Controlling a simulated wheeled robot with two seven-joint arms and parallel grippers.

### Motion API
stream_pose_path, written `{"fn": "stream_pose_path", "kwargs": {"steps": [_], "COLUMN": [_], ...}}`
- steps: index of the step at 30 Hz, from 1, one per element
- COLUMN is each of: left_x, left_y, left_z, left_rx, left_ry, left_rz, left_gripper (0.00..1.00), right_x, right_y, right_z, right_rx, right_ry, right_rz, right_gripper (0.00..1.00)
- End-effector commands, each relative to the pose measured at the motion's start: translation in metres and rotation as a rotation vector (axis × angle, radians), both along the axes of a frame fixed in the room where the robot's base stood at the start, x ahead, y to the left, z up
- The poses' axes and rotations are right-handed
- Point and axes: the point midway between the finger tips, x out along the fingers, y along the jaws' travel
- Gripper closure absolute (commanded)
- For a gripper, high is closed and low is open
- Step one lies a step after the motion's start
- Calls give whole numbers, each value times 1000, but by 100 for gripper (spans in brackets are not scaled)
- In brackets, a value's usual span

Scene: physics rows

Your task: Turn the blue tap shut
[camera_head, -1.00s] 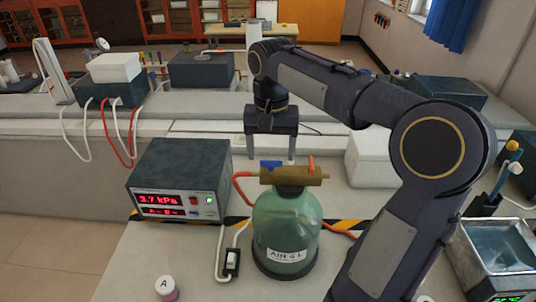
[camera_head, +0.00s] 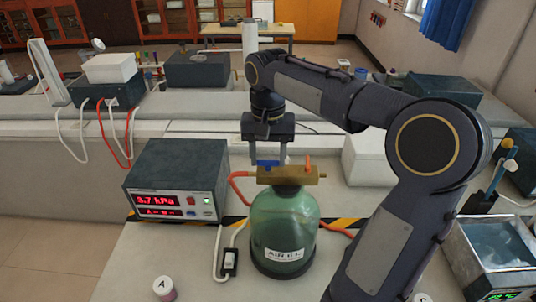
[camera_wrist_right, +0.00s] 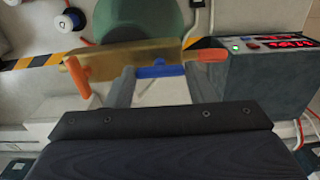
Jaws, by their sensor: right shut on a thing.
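The blue tap (camera_head: 267,163) is a small lever on top of a brass manifold (camera_head: 300,178), which sits on a green glass bottle (camera_head: 285,225). My right gripper (camera_head: 269,160) points down from above with its fingers at the blue lever. In the right wrist view the blue tap (camera_wrist_right: 160,71) lies lengthwise between the two fingers of my right gripper (camera_wrist_right: 160,75), which are shut on it at its ends. The lever lies along the brass body. An orange tap (camera_head: 308,163) stands upright to the right; it also shows in the wrist view (camera_wrist_right: 78,75). My left gripper is out of view.
A pressure box (camera_head: 175,180) reading 3.7 kPa stands left of the bottle. A red hose (camera_head: 238,188) runs to the manifold. A water bath (camera_head: 495,250) stands at right.

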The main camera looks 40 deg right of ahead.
Motion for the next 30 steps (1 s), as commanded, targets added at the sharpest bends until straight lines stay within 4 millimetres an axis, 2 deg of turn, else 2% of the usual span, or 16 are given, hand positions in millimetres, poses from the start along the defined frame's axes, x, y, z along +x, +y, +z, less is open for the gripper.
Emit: {"fn": "stream_pose_path", "kwargs": {"steps": [11, 30], "left_x": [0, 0], "left_y": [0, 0], "left_z": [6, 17], "left_rx": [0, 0], "left_ry": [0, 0], "left_rz": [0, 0], "left_gripper": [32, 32], "right_x": [0, 0], "right_y": [0, 0], "right_z": [2, 2], "right_rx": [-1, -1], "right_ry": [0, -1], "right_rz": [-174, -774], "right_gripper": [74, 74]}}
